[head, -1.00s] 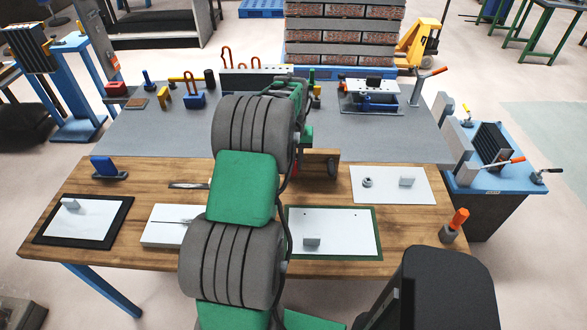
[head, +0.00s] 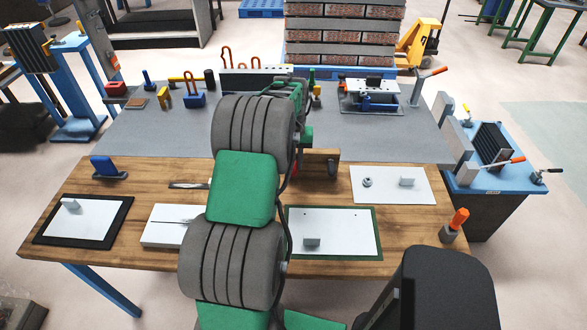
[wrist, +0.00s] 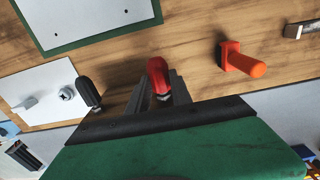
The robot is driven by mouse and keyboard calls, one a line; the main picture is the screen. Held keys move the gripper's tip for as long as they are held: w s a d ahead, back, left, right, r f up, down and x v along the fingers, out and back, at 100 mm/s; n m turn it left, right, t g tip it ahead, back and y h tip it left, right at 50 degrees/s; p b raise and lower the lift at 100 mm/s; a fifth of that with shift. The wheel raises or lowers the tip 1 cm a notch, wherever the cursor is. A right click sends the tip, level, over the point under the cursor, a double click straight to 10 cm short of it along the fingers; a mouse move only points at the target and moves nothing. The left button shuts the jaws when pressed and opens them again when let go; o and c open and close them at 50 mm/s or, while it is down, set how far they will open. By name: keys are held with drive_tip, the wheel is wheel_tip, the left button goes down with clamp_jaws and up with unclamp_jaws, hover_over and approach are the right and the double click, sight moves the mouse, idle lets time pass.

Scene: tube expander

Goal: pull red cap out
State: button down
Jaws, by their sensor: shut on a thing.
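The red cap (wrist: 158,72) shows in the middle of the wrist view, with its rounded end pointing up in the picture. The grey fingers of my gripper (wrist: 160,92) lie on either side of it, shut on it. Its lower end is partly hidden by my gripper. In the head view my own arm covers most of my gripper and the cap; only a small bit of red shows at the arm's right edge.
A black-handled piece (wrist: 89,92) stands left of my gripper in the wrist view; an orange-handled tool (wrist: 243,62) lies to the right. A wooden block (head: 320,162) stands beside my arm. White plates (head: 393,185) lie on the wooden table (head: 405,228).

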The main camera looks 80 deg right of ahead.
drive_tip(key=shift+s+a, duration=0.15)
drive_tip(key=shift+a, duration=0.5)
drive_tip(key=shift+s+a, duration=0.2)
drive_tip(key=shift+a, duration=0.6)
drive_tip(key=shift+s+a, duration=0.15)
drive_tip(key=shift+a, duration=0.6)
drive_tip(key=shift+s+a, duration=0.2)
drive_tip(key=shift+a, duration=0.6)
